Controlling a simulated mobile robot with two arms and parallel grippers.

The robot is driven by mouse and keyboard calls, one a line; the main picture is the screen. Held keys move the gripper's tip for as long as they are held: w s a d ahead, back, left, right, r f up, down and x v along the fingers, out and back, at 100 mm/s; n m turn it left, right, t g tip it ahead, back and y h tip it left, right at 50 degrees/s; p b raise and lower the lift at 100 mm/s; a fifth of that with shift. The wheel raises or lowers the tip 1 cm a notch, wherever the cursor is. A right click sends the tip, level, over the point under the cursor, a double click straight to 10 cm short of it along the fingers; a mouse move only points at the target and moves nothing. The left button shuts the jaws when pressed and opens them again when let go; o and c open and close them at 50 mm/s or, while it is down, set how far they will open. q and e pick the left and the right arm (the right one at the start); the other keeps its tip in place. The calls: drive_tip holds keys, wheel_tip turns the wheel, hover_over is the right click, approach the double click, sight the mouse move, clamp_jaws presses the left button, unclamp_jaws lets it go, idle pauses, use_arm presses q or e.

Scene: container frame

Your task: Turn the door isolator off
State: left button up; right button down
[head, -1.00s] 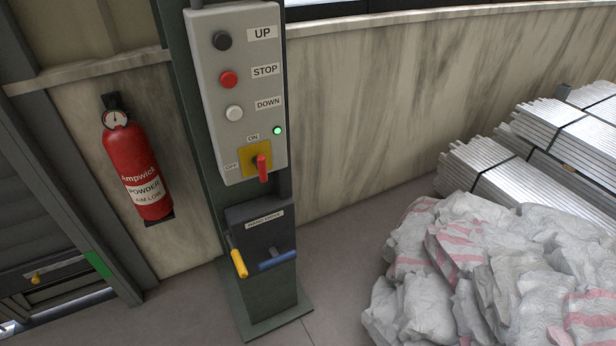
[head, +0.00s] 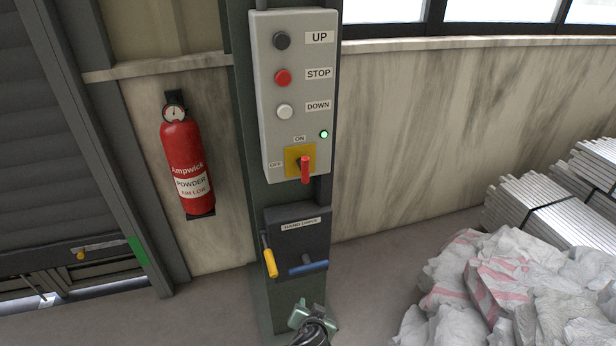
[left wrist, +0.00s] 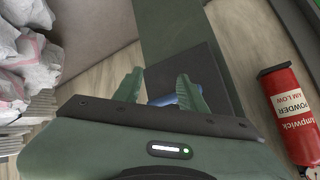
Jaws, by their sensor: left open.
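The door isolator is a red handle (head: 305,170) on a yellow plate (head: 290,158), low on the grey control box (head: 262,110) in the head view. The handle stands upright, with ON above it and OFF at its left. A green lamp (head: 323,134) above it is lit. My left gripper (head: 309,312) is at the bottom of the head view, well below the isolator and apart from it. In the left wrist view its green fingers (left wrist: 159,88) are open and empty, with a blue handle seen between them. My right gripper is not in view.
A fire extinguisher (head: 186,160) hangs left on the wall. White sacks (head: 510,290) and metal bars (head: 530,200) lie right.

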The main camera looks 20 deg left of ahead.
use_arm(q)
drive_tip(key=w+r+n+t+y, duration=0.1)
drive_tip(key=w+r, duration=0.2)
drive_tip(key=r, duration=0.3)
drive_tip(key=w+r+n+t+y+b, duration=0.1)
drive_tip(key=w+r, duration=0.1)
drive_tip(key=r, duration=0.4)
drive_tip(key=w+r+n+t+y, duration=0.1)
drive_tip(key=w+r, duration=0.2)
drive_tip(key=r, duration=0.3)
drive_tip(key=n+t+y, duration=0.3)
drive_tip(key=n+y, duration=0.1)
drive_tip(key=n, duration=0.2)
approach(307, 173)
drive_tip(key=x, duration=0.4)
drive_tip(key=p+x, duration=0.1)
drive_tip(key=x, duration=0.5)
drive_tip(key=shift+a, duration=0.1)
drive_tip(key=shift+w+a+f, duration=0.1)
drive_tip(key=shift+w+a, duration=0.2)
drive_tip(key=shift+w, duration=0.15)
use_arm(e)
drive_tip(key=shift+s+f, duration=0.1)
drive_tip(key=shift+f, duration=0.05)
use_arm(q)
clamp_jaws()
